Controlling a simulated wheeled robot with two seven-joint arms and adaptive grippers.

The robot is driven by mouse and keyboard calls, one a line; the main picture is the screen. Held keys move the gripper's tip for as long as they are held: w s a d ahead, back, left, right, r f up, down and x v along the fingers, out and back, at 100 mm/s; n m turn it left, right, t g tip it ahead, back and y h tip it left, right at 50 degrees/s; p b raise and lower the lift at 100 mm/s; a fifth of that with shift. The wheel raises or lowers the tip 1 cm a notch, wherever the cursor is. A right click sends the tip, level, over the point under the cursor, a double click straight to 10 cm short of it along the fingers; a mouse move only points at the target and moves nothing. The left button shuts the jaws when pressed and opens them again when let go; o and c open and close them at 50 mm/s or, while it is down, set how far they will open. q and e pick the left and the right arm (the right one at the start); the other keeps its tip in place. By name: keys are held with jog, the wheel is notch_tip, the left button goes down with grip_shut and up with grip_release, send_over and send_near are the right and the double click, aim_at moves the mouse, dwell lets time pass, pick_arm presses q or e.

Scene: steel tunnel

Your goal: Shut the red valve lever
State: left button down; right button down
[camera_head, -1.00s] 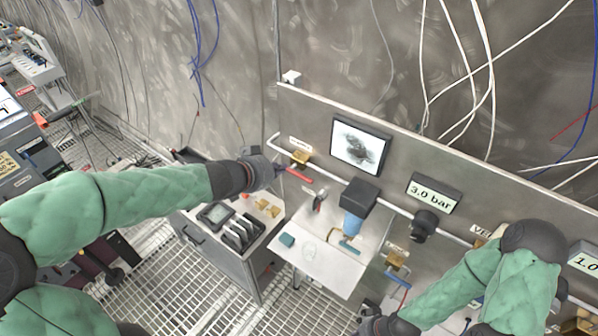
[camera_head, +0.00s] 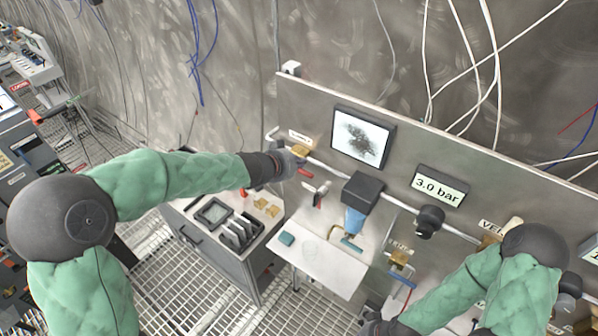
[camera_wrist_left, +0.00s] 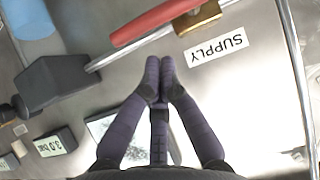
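The red valve lever (camera_head: 305,173) is on the brass valve (camera_head: 299,150) of the wall pipe, below the SUPPLY label. In the left wrist view the red lever (camera_wrist_left: 155,22) runs roughly along the pipe from the brass body (camera_wrist_left: 198,18). My left gripper (camera_head: 289,163) is close to the valve in the head view. In the wrist view its fingertips (camera_wrist_left: 160,80) are together with nothing between them, apart from the lever in the picture. My right gripper (camera_head: 380,326) is mostly cut off at the bottom edge; its fingers are unclear.
A blue-bodied filter unit (camera_head: 354,218) hangs on the pipe right of the valve. A display (camera_head: 439,186) reads 3.0 bar. A cart (camera_head: 215,255) and a pale shelf (camera_head: 322,265) stand below.

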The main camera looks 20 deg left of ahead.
pick_arm(q)
jog(key=shift+w+f+b, duration=0.1)
jog(key=shift+f+b, duration=0.3)
jog(key=shift+f, duration=0.5)
pick_arm(e)
jog(key=shift+f, duration=0.6)
jog(key=shift+s, duration=0.1)
pick_arm(q)
jog(key=m+y+b, duration=0.1)
jog(key=b, duration=0.3)
jog(key=shift+d+f, duration=0.2)
pick_arm(e)
jog(key=f, duration=0.1)
jog(key=s+f, duration=0.1)
jog(key=f, duration=0.2)
jog(key=shift+s, duration=0.25)
